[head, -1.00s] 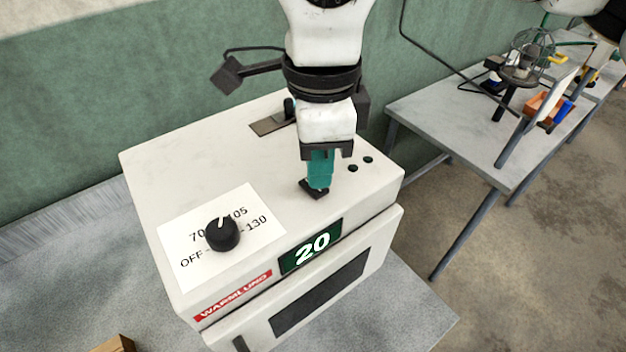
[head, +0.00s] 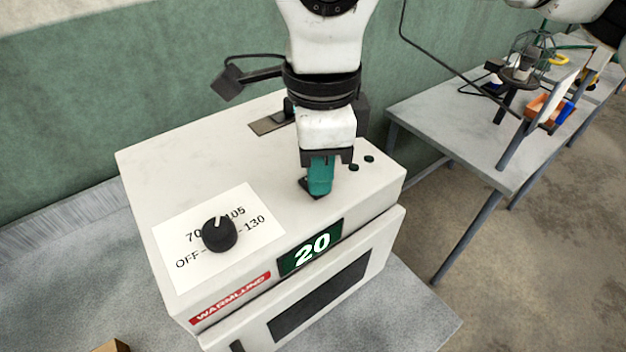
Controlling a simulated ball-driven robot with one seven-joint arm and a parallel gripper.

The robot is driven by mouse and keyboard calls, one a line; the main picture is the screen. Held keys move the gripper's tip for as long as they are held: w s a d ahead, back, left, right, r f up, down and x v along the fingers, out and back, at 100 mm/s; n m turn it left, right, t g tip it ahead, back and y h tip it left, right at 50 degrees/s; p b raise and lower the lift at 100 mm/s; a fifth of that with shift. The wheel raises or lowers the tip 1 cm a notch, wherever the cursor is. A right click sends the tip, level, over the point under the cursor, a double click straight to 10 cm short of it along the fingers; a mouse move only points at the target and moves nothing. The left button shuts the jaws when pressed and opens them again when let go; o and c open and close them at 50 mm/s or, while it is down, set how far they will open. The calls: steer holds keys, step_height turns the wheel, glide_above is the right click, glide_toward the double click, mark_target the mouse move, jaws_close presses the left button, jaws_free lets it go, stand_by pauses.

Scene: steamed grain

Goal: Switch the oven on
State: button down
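The oven (head: 150,170) is a white box with a red label strip and a door on its front. Its display (head: 311,249) reads 20. A black dial (head: 220,235) sits on a white card marked OFF, 70, 105 and 130; its white mark points away from the front, roughly between 70 and 105. A slotted plate (head: 268,122) with a black lever lies at the back of the top. My gripper (head: 318,188) points down at the top's front right, behind the display. Its teal fingers overlap in this view, so their gap is hidden. A black piece shows at their tips; I cannot tell what it is.
A green wall (head: 80,110) stands behind the oven. A grey table (head: 440,118) with an orange bin (head: 545,108) stands at the right. A brown block (head: 113,346) is at bottom left.

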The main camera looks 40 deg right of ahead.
steer(key=shift+r+p, duration=1.65)
steer(key=shift+r, duration=1.75)
